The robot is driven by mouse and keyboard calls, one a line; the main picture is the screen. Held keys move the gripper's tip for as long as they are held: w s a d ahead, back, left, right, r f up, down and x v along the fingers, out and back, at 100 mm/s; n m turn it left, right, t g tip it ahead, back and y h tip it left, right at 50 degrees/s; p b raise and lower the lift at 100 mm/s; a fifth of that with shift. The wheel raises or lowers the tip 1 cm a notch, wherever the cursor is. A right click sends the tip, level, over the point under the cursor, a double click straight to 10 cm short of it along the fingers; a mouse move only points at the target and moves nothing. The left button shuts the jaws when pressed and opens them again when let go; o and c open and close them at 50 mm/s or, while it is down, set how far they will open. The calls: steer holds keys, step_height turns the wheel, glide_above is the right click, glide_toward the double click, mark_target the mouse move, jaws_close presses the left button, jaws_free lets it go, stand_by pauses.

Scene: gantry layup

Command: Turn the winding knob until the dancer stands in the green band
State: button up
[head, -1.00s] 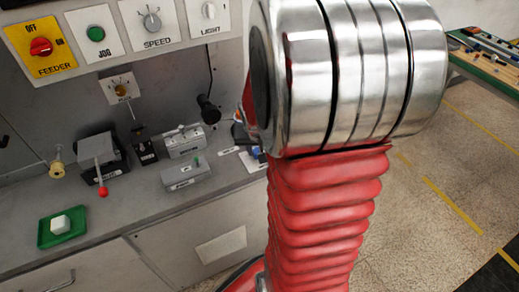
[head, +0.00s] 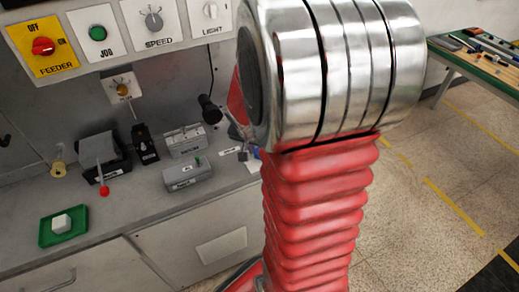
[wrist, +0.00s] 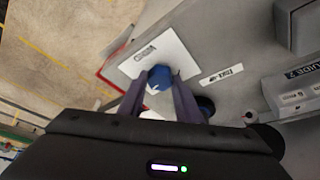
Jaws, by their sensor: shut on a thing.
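A blue knob (wrist: 158,80) stands on a white plate (wrist: 160,49) with a small dark label, in the wrist view. My gripper (wrist: 161,82) is shut on the knob, one dark finger on each side of it. A small white mark shows on the knob's face. In the head view the knob is mostly hidden behind my arm, and my gripper (head: 244,150) shows only in part beside it. I cannot make out the dancer or the green band in either view.
A grey box (wrist: 297,91) marked GUIDE stands right of the knob in the wrist view. The bench also holds a lever box with a red ball (head: 103,190), another grey box (head: 187,173) and a green tray (head: 46,236). A control panel hangs above.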

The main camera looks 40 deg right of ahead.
steer(key=shift+d, duration=0.1)
stand_by(0.3)
steer(key=o, duration=1.1)
steer(key=shift+c, duration=0.2)
steer(key=shift+r, duration=0.15)
steer(key=v, duration=1.3)
steer(key=shift+a+r, duration=0.15)
steer(key=shift+a, duration=0.15)
steer(key=shift+s, duration=0.15)
